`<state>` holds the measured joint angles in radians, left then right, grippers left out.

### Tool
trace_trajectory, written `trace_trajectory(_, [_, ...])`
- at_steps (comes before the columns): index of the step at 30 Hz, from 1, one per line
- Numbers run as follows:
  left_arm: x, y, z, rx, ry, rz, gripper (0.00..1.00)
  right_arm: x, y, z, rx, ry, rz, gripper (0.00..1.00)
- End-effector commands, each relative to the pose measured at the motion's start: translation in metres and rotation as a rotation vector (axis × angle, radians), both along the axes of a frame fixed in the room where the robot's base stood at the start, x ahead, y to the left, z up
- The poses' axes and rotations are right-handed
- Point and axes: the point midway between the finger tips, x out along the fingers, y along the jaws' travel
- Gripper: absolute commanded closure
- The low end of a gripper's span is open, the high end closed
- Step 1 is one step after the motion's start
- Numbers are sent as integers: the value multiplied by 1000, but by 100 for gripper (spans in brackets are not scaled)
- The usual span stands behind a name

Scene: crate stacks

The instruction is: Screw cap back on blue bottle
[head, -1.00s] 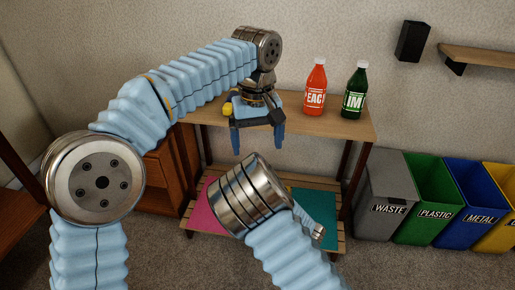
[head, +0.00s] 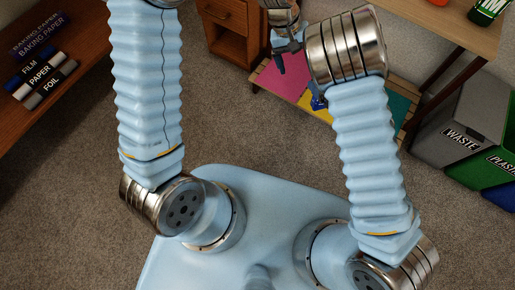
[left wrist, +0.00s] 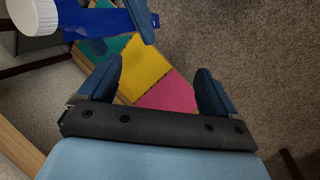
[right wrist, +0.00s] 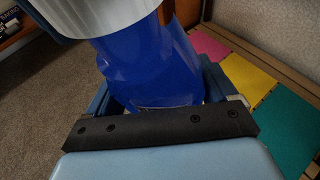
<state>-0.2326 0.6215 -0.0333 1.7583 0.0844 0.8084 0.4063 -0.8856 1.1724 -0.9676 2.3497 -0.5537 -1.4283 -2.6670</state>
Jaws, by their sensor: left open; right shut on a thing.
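The blue bottle (right wrist: 150,65) is held in my right gripper (right wrist: 155,88), which is shut around its body. A wide white cap (right wrist: 95,12) sits at the bottle's end in the right wrist view; how tightly it is seated cannot be told. In the left wrist view the white cap (left wrist: 36,14) and blue bottle (left wrist: 95,19) lie at the top left, beyond the fingers. My left gripper (left wrist: 160,70) is open and empty, apart from the bottle.
Below the grippers is a low shelf with pink (head: 283,82), yellow (left wrist: 140,68) and teal (head: 398,108) mats. The tabletop (head: 420,15) with a green bottle (head: 488,10) is at the top right. Bins (head: 465,125) stand right. A wooden cabinet (head: 228,25) is behind.

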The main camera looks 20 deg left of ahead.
Motion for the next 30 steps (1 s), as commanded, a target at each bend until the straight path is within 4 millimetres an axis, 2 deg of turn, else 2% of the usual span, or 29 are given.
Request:
trace_trajectory(1, [-16,21,-45,-15,44,53,9,0,0,0,0,0,0,29])
trace_trajectory(2, [-26,32,-68,-22,57,85,9,0,0,0,0,0,0,29])
trace_trajectory(3, [-40,35,-96,-12,42,74,9,0,0,0,0,0,0,29])
trace_trajectory(4, [-51,38,-117,-2,27,59,9,0,0,0,0,0,0,29])
trace_trajectory(6, [-80,45,-157,14,-5,31,9,0,0,0,0,0,0,29])
trace_trajectory(10, [-135,53,-205,26,-60,-17,9,0,0,0,0,0,0,29])
trace_trajectory(12, [-160,55,-218,25,-87,-40,9,0,0,0,0,0,0,29])
trace_trajectory(15, [-186,55,-227,21,-115,-61,9,0,0,0,0,0,0,29])
trace_trajectory(18, [-200,55,-230,17,-135,-73,9,0,0,0,0,0,0,29])
trace_trajectory(30, [-205,55,-231,16,-148,-77,9,0,-1,0,0,0,-4,29])
